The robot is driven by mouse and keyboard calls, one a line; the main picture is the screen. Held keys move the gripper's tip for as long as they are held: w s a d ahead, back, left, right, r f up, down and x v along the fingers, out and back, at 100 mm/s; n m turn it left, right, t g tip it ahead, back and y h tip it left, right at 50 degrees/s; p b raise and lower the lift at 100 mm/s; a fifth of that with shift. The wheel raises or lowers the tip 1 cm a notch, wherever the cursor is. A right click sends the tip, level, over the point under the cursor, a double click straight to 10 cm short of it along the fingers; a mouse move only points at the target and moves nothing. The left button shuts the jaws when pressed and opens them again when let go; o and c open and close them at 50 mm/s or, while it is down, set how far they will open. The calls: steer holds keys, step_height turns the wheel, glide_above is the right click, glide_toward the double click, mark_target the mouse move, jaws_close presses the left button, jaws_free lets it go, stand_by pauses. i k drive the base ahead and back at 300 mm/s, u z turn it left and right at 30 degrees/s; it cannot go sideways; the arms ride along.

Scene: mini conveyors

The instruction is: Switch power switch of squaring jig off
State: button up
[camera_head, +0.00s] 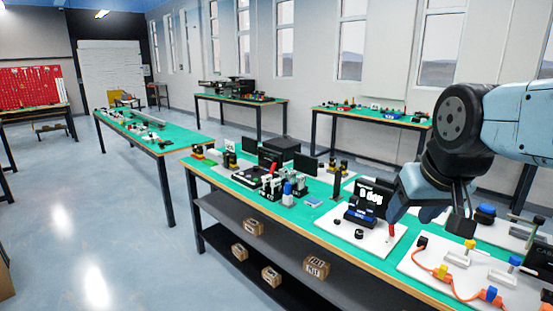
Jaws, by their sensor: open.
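I cannot tell for sure which device is the squaring jig, and I cannot make out its power switch. At the front right of the green bench (330,228), a white board (350,238) carries a black display unit (371,198) with lit digits and small black knobs. Right of it, another white board (428,265) carries clamps with yellow and blue parts and an orange cable (440,284). My gripper (440,212) is open and empty, pointing down above the bench between these two boards. My arm hides part of the bench behind it.
Black devices and small fixtures (268,170) crowd the left half of the bench. Cardboard boxes (271,275) lie on its lower shelves. Other green-topped tables (372,117) stand behind and to the left (150,130). The blue-grey floor at left is clear.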

mark_target(392, 228)
steer(key=u, duration=0.8)
steer(key=k, duration=1.1)
steer(key=z, duration=0.85)
steer(key=i, duration=1)
steer(key=u, duration=0.05)
